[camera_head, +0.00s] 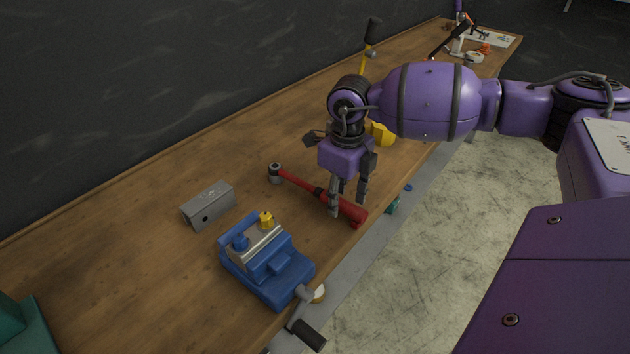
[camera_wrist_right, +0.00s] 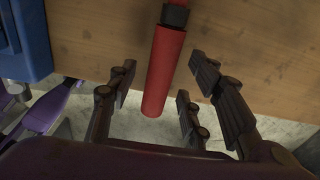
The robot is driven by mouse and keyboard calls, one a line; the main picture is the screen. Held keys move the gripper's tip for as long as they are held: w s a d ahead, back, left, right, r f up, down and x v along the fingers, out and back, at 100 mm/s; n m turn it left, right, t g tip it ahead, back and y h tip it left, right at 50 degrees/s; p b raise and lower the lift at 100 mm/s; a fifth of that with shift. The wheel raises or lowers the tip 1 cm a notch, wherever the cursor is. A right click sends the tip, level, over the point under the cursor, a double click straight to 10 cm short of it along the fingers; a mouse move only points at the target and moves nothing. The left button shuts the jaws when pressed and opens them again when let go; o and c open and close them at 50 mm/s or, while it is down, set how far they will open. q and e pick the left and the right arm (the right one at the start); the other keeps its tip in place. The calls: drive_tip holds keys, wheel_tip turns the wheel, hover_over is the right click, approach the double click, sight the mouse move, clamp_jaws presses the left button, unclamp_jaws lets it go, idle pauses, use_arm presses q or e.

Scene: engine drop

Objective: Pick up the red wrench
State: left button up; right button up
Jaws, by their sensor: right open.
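The red wrench (camera_head: 300,182) lies on the wooden workbench (camera_head: 150,250), running from a dark head at its upper left end to a thick red grip near the front edge. My right gripper (camera_head: 348,204) points down at the grip end, with its fingers open. In the right wrist view the red grip (camera_wrist_right: 163,75) lies between the spread fingers (camera_wrist_right: 160,85), apart from both sides. Its end reaches past the bench edge in that view. The wrench head is outside the wrist view. My left gripper is not in view.
A blue vise (camera_head: 265,262) stands at the front edge, left of the wrench grip; a grey metal block (camera_head: 208,205) lies behind it. A yellow object (camera_head: 382,133) is partly hidden by my right arm. Bare bench lies around the wrench.

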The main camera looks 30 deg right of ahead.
drive_tip(key=shift+f, duration=1.25)
drive_tip(key=shift+w, duration=0.1)
clamp_jaws()
drive_tip(key=shift+r, duration=0.1)
